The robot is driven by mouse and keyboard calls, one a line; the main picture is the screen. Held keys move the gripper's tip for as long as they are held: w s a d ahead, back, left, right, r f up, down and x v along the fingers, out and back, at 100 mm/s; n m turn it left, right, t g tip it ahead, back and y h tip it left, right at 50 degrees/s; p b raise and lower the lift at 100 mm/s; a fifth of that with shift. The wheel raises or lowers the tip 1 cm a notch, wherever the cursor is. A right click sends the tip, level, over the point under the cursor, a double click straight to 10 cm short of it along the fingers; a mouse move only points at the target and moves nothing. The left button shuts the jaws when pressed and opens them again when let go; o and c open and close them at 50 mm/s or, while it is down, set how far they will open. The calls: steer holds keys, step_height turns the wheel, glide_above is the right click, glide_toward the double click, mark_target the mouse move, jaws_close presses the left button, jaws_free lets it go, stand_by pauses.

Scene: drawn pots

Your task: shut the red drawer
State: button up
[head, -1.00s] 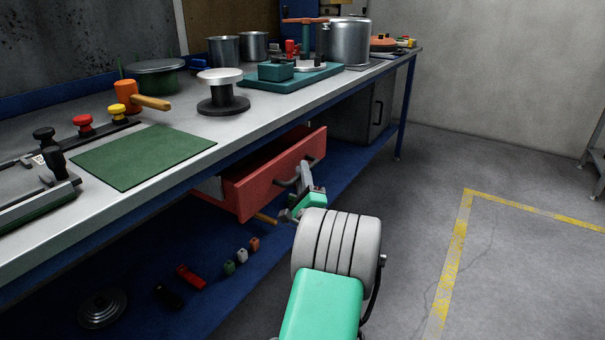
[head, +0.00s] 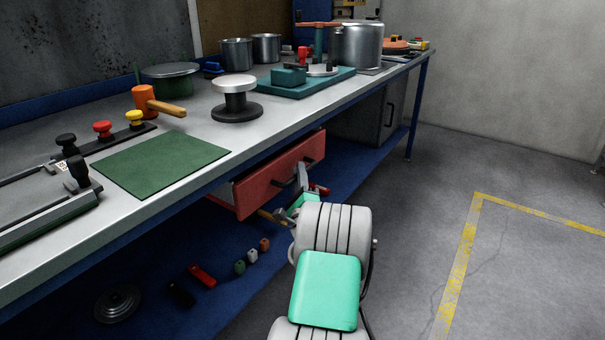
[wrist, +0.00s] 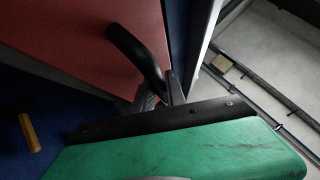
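The red drawer (head: 268,178) hangs under the workbench top and stands partly open, its front out past the bench edge. Its dark bar handle (head: 301,174) is on the front face. My gripper (head: 302,183) is at this handle, in front of the drawer face. In the wrist view the red front (wrist: 75,45) fills the upper left. The black handle (wrist: 135,50) runs down between the two grey fingers of my gripper (wrist: 161,92), which look closed around its lower end. The fingertips are partly hidden by the handle.
The workbench (head: 215,132) carries a green mat (head: 160,160), an orange mallet (head: 146,101), a spool (head: 236,103) and pots. Small items, including a red one (head: 202,275), lie on the blue lower shelf (head: 225,300). Floor (head: 420,210) to the right is clear.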

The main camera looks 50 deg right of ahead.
steer(key=shift+o, duration=0.6)
steer(key=shift+w+a, duration=0.1)
steer(key=shift+w, duration=0.1)
steer(key=shift+s+a+f+b, duration=0.15)
steer(key=shift+s+f+b, duration=0.1)
steer(key=shift+f+b, duration=0.05)
steer(key=b+v, duration=0.3)
steer(key=v, duration=0.4)
steer(key=shift+r, duration=0.2)
steer(key=shift+s, duration=0.1)
